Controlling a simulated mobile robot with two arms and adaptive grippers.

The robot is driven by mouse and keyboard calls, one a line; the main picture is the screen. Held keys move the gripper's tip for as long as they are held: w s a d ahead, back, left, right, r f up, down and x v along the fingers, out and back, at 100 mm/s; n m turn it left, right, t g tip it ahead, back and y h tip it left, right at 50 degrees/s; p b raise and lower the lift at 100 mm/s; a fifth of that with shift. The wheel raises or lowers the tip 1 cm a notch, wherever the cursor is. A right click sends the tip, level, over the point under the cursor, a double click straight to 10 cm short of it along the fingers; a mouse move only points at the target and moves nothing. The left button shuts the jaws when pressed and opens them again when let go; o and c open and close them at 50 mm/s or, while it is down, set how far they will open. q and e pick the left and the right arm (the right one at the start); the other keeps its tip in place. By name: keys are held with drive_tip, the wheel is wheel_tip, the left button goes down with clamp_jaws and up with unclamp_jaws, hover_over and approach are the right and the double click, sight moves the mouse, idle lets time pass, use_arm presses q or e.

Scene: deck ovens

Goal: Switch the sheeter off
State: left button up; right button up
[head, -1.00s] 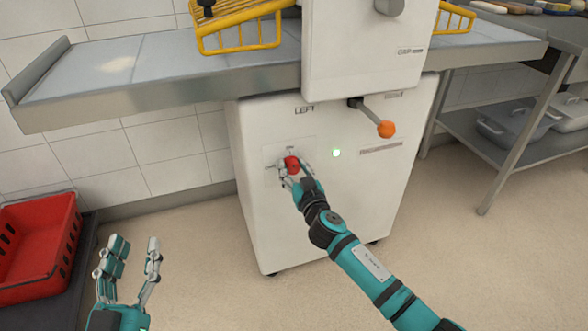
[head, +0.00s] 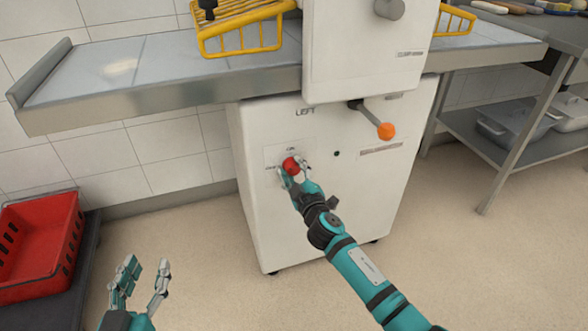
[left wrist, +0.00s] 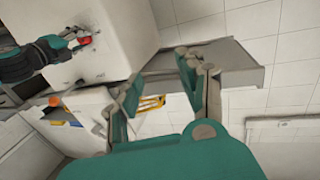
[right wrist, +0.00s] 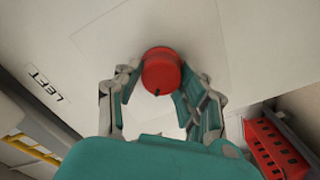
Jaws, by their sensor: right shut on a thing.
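The sheeter (head: 330,215) is a white cabinet with a flat table wing at the left. Its red rotary knob (head: 290,164) sits on a small panel on the front, and it also shows in the right wrist view (right wrist: 161,72) with a dark mark at its lower edge. My right gripper (head: 297,168) is shut on the knob, a finger on each side. The small indicator lamp (head: 337,153) on the front is dark. My left gripper (head: 143,272) is open and empty, low at the left, apart from the sheeter.
A lever with an orange ball (head: 386,131) juts out right of the knob. Yellow wire guards (head: 240,33) stand over the table wing (head: 150,95). A red crate (head: 38,240) is at the left. A steel shelf (head: 500,140) stands at the right. The floor in front is clear.

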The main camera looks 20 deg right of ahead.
drive_tip(key=n, duration=0.4)
drive_tip(key=shift+a+f+n, duration=0.1)
drive_tip(key=shift+n, duration=0.2)
use_arm(q)
drive_tip(key=shift+s+a+f+g+y+p, duration=0.15)
drive_tip(key=shift+f+g, duration=0.3)
drive_tip(key=shift+f, duration=0.15)
drive_tip(key=shift+s+a+f+g+y+p, duration=0.1)
drive_tip(key=shift+s+f+g+p, duration=0.1)
drive_tip(key=shift+f+g, duration=0.35)
drive_tip(key=shift+s+a+f+g+y+p, duration=0.15)
drive_tip(key=shift+f+g, duration=0.15)
drive_tip(key=shift+f, duration=0.4)
use_arm(e)
drive_tip(key=shift+f+n, duration=0.1)
drive_tip(key=shift+n, duration=1.5)
use_arm(q)
drive_tip(key=shift+f, duration=0.25)
use_arm(e)
drive_tip(key=shift+n, duration=0.3)
use_arm(q)
drive_tip(key=shift+s, duration=0.1)
use_arm(e)
drive_tip(key=o, duration=1.1)
drive_tip(key=shift+s, duration=0.1)
drive_tip(key=s, duration=1.2)
drive_tip(key=shift+d, duration=0.2)
